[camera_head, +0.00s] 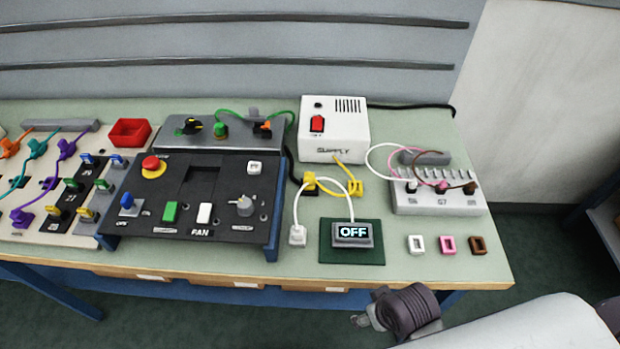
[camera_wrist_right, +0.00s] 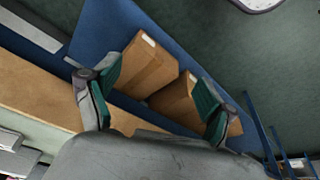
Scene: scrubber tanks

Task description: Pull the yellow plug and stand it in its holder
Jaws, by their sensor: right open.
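A yellow plug (camera_head: 310,181) sits on a small black socket piece (camera_head: 311,192), on the bench just below the white supply box (camera_head: 333,128). A yellow cable runs from the supply box towards the yellow parts. A small yellow block (camera_head: 355,187), which looks like the holder, stands to the right of the plug; the cable passes by it and its opening is hard to make out. My right gripper (camera_head: 362,309) is beyond the bench's front edge, well away from the plug. In the right wrist view it (camera_wrist_right: 155,92) is open with nothing between its fingers. My left gripper is not in view.
A green mat (camera_head: 370,255) with a display reading OFF and a white plug (camera_head: 298,235) lie in front of the yellow parts. White, pink and brown holders (camera_head: 447,245) stand to the right. A black control panel (camera_head: 190,195) is at left. Cardboard boxes (camera_wrist_right: 145,65) sit under the bench.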

